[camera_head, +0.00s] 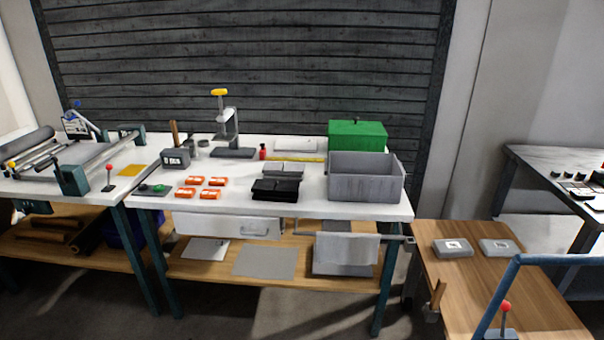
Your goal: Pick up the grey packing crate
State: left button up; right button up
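The grey packing crate (366,187) is an open-topped box with ribbed sides. It stands upright near the right end of the white workbench (330,206), close to the front edge. Its inside is mostly hidden behind its front wall. Neither of my grippers shows in the head view, so I cannot see where they are relative to the crate.
A green box (357,135) stands right behind the crate. Black folded items (275,189) and several orange packs (211,194) lie to its left. A towel (347,249) hangs on a rail below. A lower wooden table (490,285) stands at the right.

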aim_at(353, 176)
jog(key=i+j+z, duration=0.2)
jog(key=z, duration=0.25)
jog(key=i+j+z, duration=0.3)
jog(key=z, duration=0.2)
